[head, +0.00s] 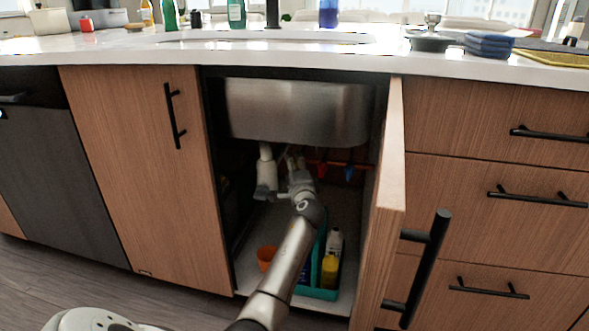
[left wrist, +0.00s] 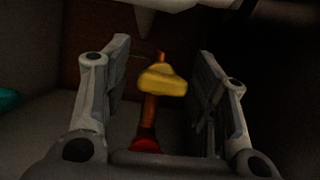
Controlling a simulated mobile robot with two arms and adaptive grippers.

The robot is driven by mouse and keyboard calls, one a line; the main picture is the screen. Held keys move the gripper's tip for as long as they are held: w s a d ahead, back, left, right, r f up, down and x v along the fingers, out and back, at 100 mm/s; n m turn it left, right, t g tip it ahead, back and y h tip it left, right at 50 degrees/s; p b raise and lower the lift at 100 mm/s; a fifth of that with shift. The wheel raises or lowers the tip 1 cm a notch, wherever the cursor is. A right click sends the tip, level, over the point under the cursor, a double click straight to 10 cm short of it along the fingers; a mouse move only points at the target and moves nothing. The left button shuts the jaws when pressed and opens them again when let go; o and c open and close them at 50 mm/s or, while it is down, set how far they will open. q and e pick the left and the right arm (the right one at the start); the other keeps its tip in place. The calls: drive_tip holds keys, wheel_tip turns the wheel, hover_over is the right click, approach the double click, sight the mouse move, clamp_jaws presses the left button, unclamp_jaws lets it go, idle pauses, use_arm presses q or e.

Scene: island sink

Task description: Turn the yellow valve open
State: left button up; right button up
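The yellow valve (left wrist: 163,81) shows in the left wrist view as a yellow handle on an upright orange-brown pipe (left wrist: 150,112). My left gripper (left wrist: 163,75) is open, with one finger on each side of the valve handle and a gap on both sides. In the head view my left gripper (head: 296,165) reaches into the open cabinet under the sink, and it hides the valve there. My right gripper is in neither view.
The steel sink basin (head: 295,108) hangs above my arm. A white drain pipe (head: 265,170) is just left of the gripper. The open cabinet door (head: 388,215) stands at the right. An orange cup (head: 266,258) and a teal caddy (head: 316,292) with bottles stand on the cabinet floor.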

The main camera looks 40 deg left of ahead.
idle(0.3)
use_arm(q)
drive_tip(key=v, duration=1.2)
drive_tip(key=shift+r, duration=0.1)
